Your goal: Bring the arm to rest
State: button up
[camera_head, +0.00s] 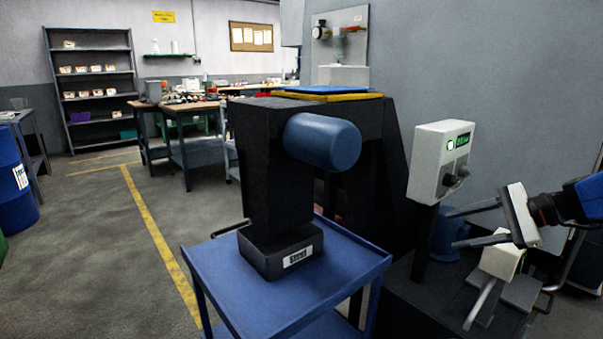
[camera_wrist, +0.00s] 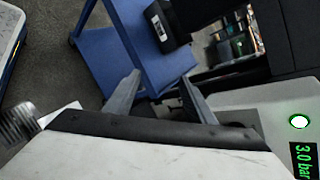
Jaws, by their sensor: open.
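My gripper (camera_head: 449,230) is at the right of the head view, on a blue and black wrist. Its two grey fingers point left and stand apart with nothing between them. In the wrist view the fingers of my gripper (camera_wrist: 161,76) are also spread and empty, with the blue cart's shelf beyond them. The gripper is beside the white display box (camera_head: 432,170), to its right and lower in the head view. Most of my arm is outside the head view.
A pale block on a lever fixture (camera_head: 503,258) is just below the gripper. A blue cart (camera_head: 273,308) carries a black bin labelled Steel (camera_head: 264,262). A large dark block with a blue cylinder (camera_head: 325,142) stands behind. Open floor (camera_head: 95,250) lies left.

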jog(key=s+a+f+n+g+h, duration=0.35)
jog(key=s+a+f+n, duration=0.25)
jog(key=s+a, duration=0.45)
jog(key=s+f+n+t+h, duration=0.1)
jog(key=s+f+n+h, duration=0.4)
jog(key=s+n, duration=0.4)
jog(key=shift+s+f+n+h, duration=0.35)
jog(key=shift+s+n+h, duration=0.1)
jog(key=shift+s, duration=0.6)
jog(key=shift+d+t, duration=0.1)
jog(key=shift+t, duration=0.15)
